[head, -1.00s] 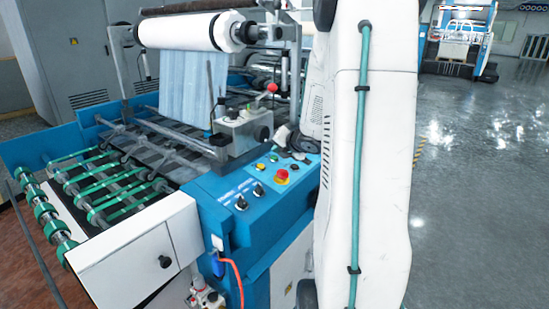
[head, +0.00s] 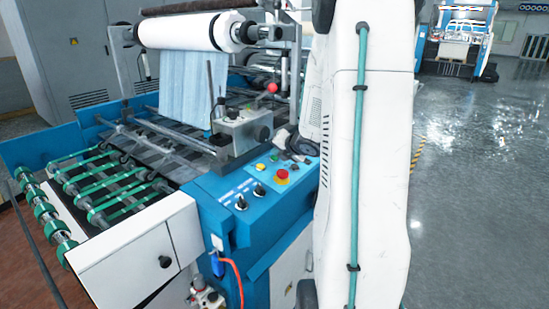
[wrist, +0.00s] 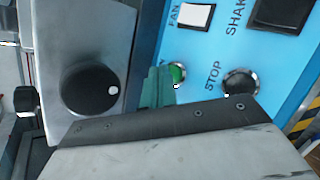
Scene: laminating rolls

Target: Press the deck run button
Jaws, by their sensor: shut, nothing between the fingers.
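The green run button (wrist: 178,73) shows in the wrist view on the blue panel, partly hidden behind my fingertips. Only the end of its label, an N, is visible. My gripper (wrist: 157,87) is shut and empty, its teal fingertips overlapping the button's left side in the picture. I cannot tell whether they touch it. The dark stop button (wrist: 240,82) lies to the right, marked STOP. In the head view, my arm hides part of the panel's right side, and a small green button (head: 274,158) shows near the gripper end.
In the wrist view, a white FAN switch (wrist: 197,17) and a black SHAKE switch (wrist: 283,13) sit above. A grey box with a black knob (wrist: 91,88) stands close on the left. In the head view, a red emergency stop (head: 282,177) is nearby; open floor lies right.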

